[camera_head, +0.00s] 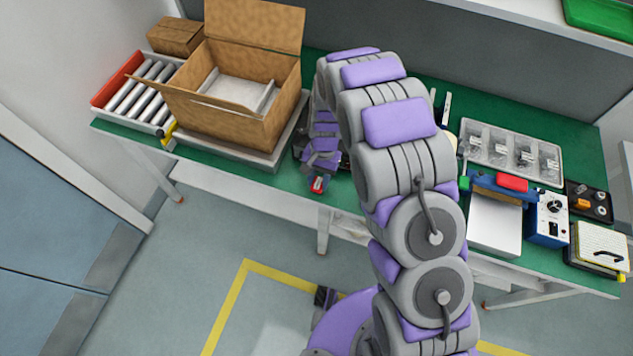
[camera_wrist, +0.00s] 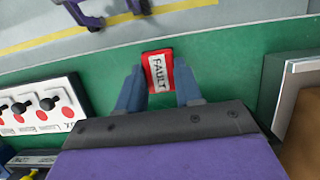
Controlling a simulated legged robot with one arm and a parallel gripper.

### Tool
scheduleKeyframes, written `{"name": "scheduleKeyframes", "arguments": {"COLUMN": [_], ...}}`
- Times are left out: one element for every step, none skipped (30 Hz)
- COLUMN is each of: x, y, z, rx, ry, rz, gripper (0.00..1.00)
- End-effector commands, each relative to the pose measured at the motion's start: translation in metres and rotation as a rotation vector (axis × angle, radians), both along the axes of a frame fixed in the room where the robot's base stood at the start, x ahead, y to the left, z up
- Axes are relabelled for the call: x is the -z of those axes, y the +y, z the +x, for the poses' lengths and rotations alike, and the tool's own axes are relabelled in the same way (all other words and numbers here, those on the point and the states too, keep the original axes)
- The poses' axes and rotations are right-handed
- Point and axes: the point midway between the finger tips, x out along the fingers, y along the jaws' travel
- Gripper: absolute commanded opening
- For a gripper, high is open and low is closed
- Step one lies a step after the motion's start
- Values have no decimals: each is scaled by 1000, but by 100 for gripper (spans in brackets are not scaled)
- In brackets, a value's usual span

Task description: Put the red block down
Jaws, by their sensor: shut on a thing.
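The red block (camera_wrist: 158,71) carries a white label reading "FAULT". In the wrist view my gripper (camera_wrist: 158,88) is shut on it, with one blue-grey finger on each side. In the head view the red block (camera_head: 318,184) shows small at the tip of my gripper (camera_head: 319,179), by the front edge of the green bench (camera_head: 345,190). My arm hides part of the bench behind it. I cannot tell whether the block touches the bench top.
An open cardboard box (camera_head: 225,120) on a grey platform stands left of my gripper. A red tray of rollers (camera_head: 140,95) is further left. In the wrist view a white panel with black knobs (camera_wrist: 40,110) is at the left. A clear compartment tray (camera_head: 512,150) and blue device (camera_head: 547,217) stand right.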

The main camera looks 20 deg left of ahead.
Motion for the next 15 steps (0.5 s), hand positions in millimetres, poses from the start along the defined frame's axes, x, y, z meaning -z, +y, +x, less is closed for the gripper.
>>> {"name": "scheduleKeyframes", "arguments": {"x": [1,1,0,0,0,1,3,5,9,13,18,24,29,33,36], "y": [4,5,7,8,8,9,9,9,8,8,8,8,8,8,8], "z": [5,6,8,9,9,10,9,9,9,9,9,9,8,8,8], "rx": [-1,0,1,1,0,0,0,0,0,0,1,1,1,1,1], "ry": [-2,-2,-2,-2,-2,-2,-1,-1,0,0,1,1,2,1,1], "rz": [1,1,2,2,1,1,1,1,0,0,0,0,0,-1,-1], "gripper": [6,6,6,6,6,6,6,6,6,6,6,6,6,6,6]}}
